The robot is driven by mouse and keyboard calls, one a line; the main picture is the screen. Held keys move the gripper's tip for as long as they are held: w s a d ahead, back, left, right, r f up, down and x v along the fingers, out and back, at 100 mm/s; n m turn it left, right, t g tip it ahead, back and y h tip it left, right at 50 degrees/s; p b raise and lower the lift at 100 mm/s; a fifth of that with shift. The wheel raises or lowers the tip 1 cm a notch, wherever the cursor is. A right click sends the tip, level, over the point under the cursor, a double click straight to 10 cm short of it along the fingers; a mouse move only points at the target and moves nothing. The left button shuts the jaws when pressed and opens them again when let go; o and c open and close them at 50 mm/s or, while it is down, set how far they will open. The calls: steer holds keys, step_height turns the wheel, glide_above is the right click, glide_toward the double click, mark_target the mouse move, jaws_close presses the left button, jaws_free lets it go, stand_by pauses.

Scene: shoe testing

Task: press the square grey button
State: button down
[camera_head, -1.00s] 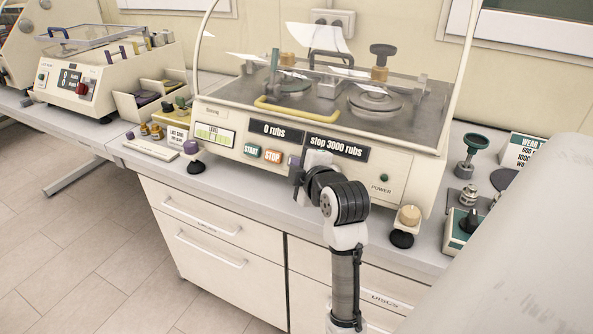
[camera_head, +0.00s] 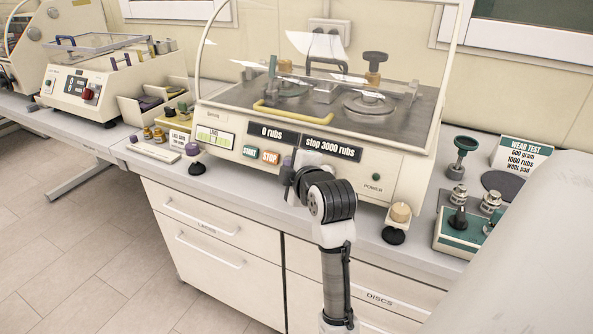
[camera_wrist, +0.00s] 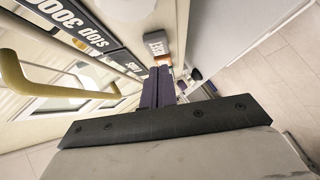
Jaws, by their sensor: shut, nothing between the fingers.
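The square grey button (camera_wrist: 155,45) shows in the wrist view as a grey block with a pale label, just beyond my fingertips. In the head view my wrist hides it. My gripper (camera_wrist: 161,70) is shut and empty, its two purple fingers side by side and pointing toward the button. I cannot tell whether the tips touch it. In the head view my gripper (camera_head: 287,170) is at the front panel of the cream rub-testing machine (camera_head: 225,117), right of the orange STOP button (camera_head: 270,157) and the green START button (camera_head: 250,152).
The yellow handle (camera_head: 292,113) crosses the machine's front above the panel and shows close by in the wrist view (camera_wrist: 45,88). A knobbed foot (camera_head: 400,213) stands at the machine's right front. A purple-topped foot (camera_head: 195,150) is at left. Drawers lie below the bench.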

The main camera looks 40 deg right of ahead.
steer(key=b+v, duration=0.2)
steer(key=v, duration=0.8)
steer(key=shift+a+r+b, duration=0.25)
steer(key=shift+a+b, duration=0.05)
steer(key=shift+b, duration=0.05)
steer(key=shift+s, duration=0.1)
